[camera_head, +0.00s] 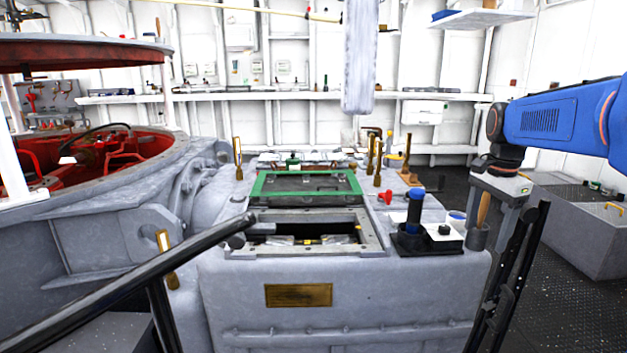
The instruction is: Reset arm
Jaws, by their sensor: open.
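My blue arm (560,118) reaches in from the right edge. Its dark wrist joint and grey gripper (498,222) hang downward beside the right end of the grey machine housing (330,300). The gripper is open, and I see nothing held in it. The lower ends of the fingers are hard to tell apart from the dark uprights there.
The housing has an open hatch (253,251) with a green-framed lid (256,190) behind it. A black holder with a blue-handled item (415,212) stands near the gripper. A handrail (150,275) crosses the front left. Grey bins (580,235) stand right; dark floor (570,310) is clear there.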

